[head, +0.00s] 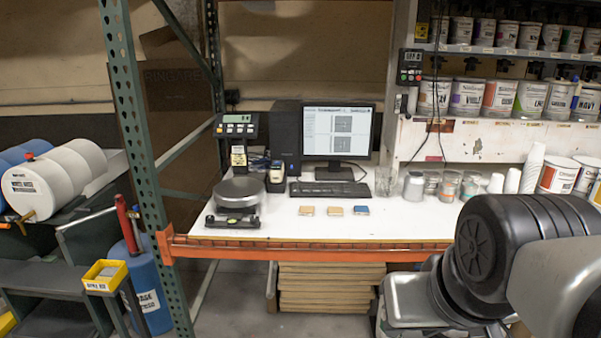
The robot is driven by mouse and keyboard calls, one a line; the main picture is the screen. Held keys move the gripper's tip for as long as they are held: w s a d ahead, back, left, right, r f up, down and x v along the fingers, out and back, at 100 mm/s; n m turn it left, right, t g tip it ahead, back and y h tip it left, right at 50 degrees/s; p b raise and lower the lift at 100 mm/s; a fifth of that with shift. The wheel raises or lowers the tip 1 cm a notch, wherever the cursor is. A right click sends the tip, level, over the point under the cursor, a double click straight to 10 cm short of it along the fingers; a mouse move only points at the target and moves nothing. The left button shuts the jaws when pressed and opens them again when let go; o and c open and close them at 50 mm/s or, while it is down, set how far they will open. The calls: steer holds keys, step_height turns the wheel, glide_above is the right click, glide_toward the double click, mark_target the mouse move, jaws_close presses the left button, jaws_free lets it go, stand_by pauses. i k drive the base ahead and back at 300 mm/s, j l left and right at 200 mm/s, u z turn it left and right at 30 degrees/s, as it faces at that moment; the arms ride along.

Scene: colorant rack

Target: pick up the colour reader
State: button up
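A small dark handheld device (276,178), which looks like the colour reader, stands upright on the white worktop (400,231). It is between the round scale and the keyboard, in front of the black computer tower. Its finer details are too small to tell. My arm fills the lower right of the head view, well to the right of the device. My gripper's fingers cannot be made out, so I cannot see whether they are open or shut.
A scale (239,194) stands left of the device and a keyboard (330,190) right of it. Several small sample blocks (335,211) lie in front. Glasses and cups (414,186) crowd the right side. A green rack post (146,150) and orange beam (300,247) border the worktop.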

mark_target(277, 172)
steer(key=i+j, duration=0.5)
steer(key=i, duration=0.15)
steer(key=i+j, duration=1)
steer(key=i, duration=0.25)
